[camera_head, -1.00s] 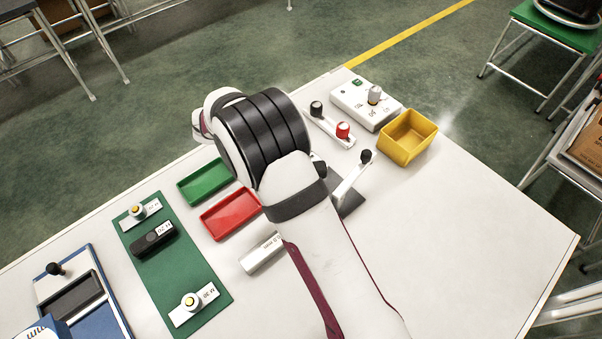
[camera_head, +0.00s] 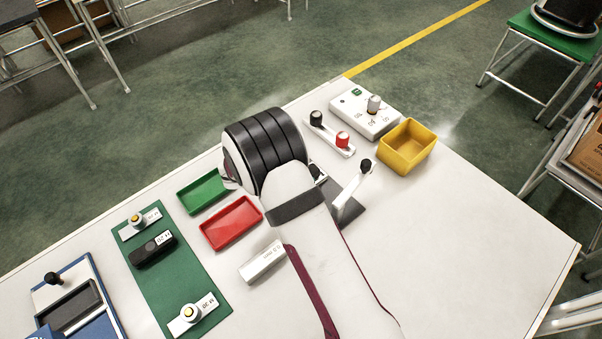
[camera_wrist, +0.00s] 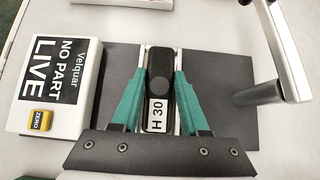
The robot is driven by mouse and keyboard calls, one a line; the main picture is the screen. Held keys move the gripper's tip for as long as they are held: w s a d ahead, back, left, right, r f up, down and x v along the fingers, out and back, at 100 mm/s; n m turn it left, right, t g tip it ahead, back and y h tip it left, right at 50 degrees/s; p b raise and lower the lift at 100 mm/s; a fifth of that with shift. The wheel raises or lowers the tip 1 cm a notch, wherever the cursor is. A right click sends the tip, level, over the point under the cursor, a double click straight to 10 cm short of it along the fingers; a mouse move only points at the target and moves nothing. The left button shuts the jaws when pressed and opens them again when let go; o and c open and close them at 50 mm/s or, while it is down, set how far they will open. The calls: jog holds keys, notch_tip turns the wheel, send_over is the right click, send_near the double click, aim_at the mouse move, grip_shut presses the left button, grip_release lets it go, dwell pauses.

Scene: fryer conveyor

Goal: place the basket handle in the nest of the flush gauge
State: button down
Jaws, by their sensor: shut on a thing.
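My gripper (camera_wrist: 160,100) has teal fingers, one on each side of a black basket handle (camera_wrist: 159,72) labelled H 30, and is shut on it. The handle is over the dark grey plate of the flush gauge (camera_wrist: 222,75). Pale strips show along both sides of the handle; whether it sits in the nest or hovers above is not clear. The gauge display (camera_wrist: 55,70) on the left reads NO PART, LIVE. A lever (camera_wrist: 285,50) stands at right. In the head view my wrist hides gripper and nest; the gauge plate (camera_head: 352,208) and lever (camera_head: 352,190) show.
A red tray (camera_head: 231,222), green tray (camera_head: 203,192) and white block (camera_head: 262,262) lie left of my arm. A green mat (camera_head: 180,275) carries another handle (camera_head: 152,250). A yellow bin (camera_head: 407,147) and a two-knob bar (camera_head: 329,134) are behind right. The right of the table is clear.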

jog(key=shift+c, duration=2.1)
grip_release()
jog(key=v, duration=1.2)
jog(key=s+d+r+m+g+y, duration=0.1)
jog(key=s+d+r+m+g, duration=0.2)
jog(key=s+d+r+m, duration=0.45)
jog(key=s+d+r+m+g+y, duration=0.1)
jog(key=s+d+r+m+g, duration=0.3)
jog(key=d+m, duration=0.6)
jog(key=s+a+m+y, duration=0.1)
jog(key=s+m+y, duration=0.5)
jog(key=s+m, duration=0.9)
jog(key=shift+f, duration=0.2)
